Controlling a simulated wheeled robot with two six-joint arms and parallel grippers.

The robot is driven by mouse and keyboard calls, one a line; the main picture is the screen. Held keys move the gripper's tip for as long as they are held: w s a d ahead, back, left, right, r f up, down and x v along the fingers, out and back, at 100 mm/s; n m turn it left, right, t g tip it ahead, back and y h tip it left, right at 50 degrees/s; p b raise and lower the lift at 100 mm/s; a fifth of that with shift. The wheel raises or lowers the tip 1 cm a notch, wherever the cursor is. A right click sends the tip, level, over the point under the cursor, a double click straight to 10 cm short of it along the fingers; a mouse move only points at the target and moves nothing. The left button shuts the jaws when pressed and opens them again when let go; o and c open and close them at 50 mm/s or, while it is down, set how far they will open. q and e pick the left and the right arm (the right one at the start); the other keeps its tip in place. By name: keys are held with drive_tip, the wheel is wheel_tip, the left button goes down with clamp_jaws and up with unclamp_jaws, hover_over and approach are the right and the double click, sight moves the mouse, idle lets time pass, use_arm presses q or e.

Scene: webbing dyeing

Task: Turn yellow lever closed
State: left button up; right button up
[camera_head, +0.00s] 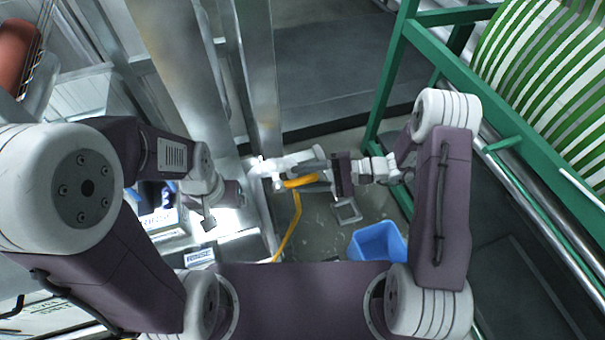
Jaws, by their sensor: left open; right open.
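The yellow lever (301,181) is near the middle of the head view, on a pale valve (262,168) beside the metal post. My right gripper (312,170) reaches in from the right, with its open fingers around or right beside the lever. I cannot tell whether they touch it, and they partly hide the lever and valve. My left gripper (208,223) is open and empty, away from the lever, pointing down over the bright metal surface at left.
A yellow hose (288,232) hangs below the valve. A blue bin (377,243) stands on the floor (322,235) to the right. A green frame (391,82) with green and white webbing (540,60) fills the right. Metal posts (257,75) stand at centre left.

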drive_tip(key=shift+s+a+r, duration=0.1)
drive_tip(key=shift+s+a, duration=0.05)
drive_tip(key=shift+s, duration=0.3)
drive_tip(key=shift+w, duration=0.2)
clamp_jaws()
idle(0.9)
